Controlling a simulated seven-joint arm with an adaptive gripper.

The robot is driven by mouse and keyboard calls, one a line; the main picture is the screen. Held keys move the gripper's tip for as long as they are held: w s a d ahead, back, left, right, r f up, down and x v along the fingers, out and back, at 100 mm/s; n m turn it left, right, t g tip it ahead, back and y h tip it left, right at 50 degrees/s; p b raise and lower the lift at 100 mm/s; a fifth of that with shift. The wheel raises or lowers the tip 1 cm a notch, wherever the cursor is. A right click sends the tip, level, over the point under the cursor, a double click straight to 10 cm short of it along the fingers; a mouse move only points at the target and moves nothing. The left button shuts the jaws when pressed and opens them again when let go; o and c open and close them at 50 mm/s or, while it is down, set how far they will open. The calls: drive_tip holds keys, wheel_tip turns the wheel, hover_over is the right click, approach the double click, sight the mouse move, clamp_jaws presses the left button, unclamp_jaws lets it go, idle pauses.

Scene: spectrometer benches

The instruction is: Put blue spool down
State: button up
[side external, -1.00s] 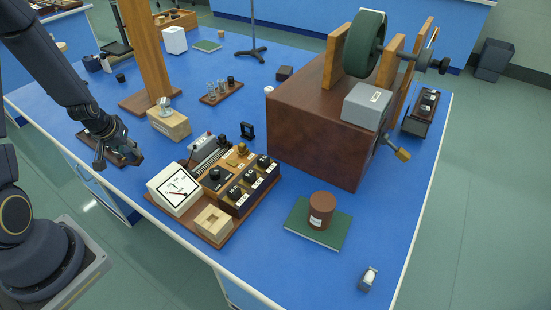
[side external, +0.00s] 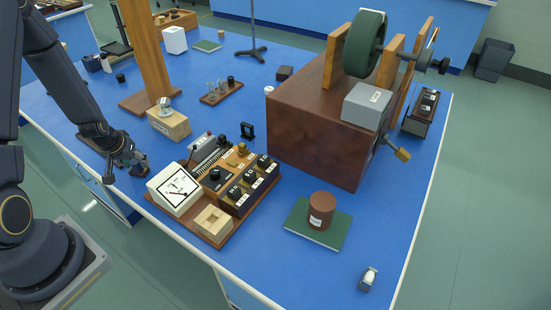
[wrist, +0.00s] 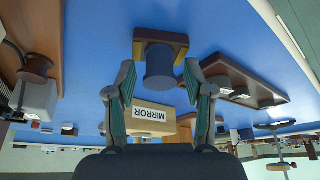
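A dark blue spool (wrist: 160,68) stands on a small brown and tan block (wrist: 179,40) in the wrist view, which shows the scene upside down. My gripper (wrist: 160,76) has its two fingers spread, one on each side of the spool. Narrow gaps show between the fingertips and the spool, so it does not look clamped. In the side external view my gripper (side external: 125,168) is low over the bench's near left edge, left of the white meter. There the spool is too small and covered to make out clearly.
The wooden block labelled MIRROR (wrist: 150,113) stands beyond the spool; it also shows in the side external view (side external: 170,124). A meter (side external: 175,190) and switch board (side external: 225,185) stand right of my gripper. A tall wooden post (side external: 147,55) rises behind.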

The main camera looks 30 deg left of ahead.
drive_tip(key=shift+r, duration=0.1)
drive_tip(key=shift+r, duration=0.35)
drive_tip(key=v, duration=1.1)
drive_tip(key=d+r+m+t+h, duration=0.1)
drive_tip(key=d+r+m, duration=0.3)
drive_tip(key=d+r, duration=0.95)
drive_tip(key=s+d+r+m+h, duration=0.1)
drive_tip(key=s+d+r+m, duration=0.2)
drive_tip(key=s+d+r, duration=0.3)
drive_tip(key=shift+s+d+r+t+h, duration=0.3)
drive_tip(key=shift+d+r+t, duration=0.1)
drive_tip(key=shift+d+r, duration=0.4)
